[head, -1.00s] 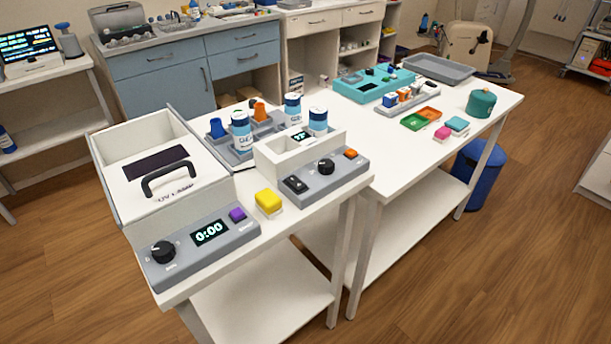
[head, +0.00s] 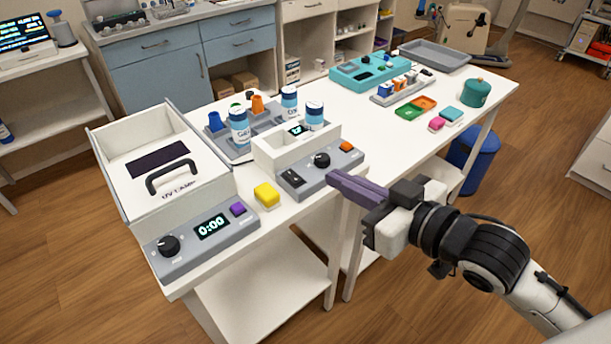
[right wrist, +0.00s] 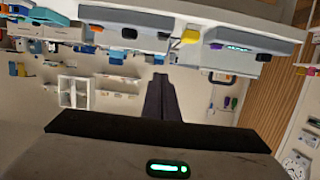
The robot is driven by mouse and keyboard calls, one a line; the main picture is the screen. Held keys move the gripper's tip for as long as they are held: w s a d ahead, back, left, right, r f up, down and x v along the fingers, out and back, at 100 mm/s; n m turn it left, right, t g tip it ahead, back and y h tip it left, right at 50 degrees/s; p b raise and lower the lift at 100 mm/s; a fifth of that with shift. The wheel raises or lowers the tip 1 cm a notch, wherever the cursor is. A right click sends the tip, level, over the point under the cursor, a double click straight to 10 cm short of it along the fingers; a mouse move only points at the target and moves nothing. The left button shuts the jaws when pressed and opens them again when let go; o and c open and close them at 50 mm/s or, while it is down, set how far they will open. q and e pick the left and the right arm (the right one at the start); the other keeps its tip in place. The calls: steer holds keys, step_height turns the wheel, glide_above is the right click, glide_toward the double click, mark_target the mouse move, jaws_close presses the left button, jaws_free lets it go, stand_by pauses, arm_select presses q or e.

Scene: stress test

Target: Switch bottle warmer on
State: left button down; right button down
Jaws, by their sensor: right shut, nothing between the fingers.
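The bottle warmer (head: 264,157) is a white box on a grey base near the table's front edge. Its sloped panel carries a black rocker switch (head: 292,177), a black knob (head: 321,160) and an orange button (head: 346,146). A small lit display (head: 297,130) shows on its top. My right gripper (head: 331,181) has purple fingers, shut and empty. In the head view its tips are just in front of the panel's right part; the exact gap is hard to tell. The fingers also show in the right wrist view (right wrist: 162,97), where the picture looks upside down. My left gripper is not in view.
A UV lamp box (head: 150,215) with a dial, a 0:00 display and a purple button stands at the left. A yellow block (head: 266,194) lies between the two devices. Bottles in a grey rack (head: 228,152) stand behind the warmer. A blue bin (head: 483,160) is on the floor at right.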

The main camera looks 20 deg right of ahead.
steer(key=b, duration=0.5)
glide_above(305, 190)
step_height(305, 190, down, 2)
step_height(305, 190, down, 3)
steer(key=shift+b, duration=0.35)
steer(key=shift+f, duration=0.75)
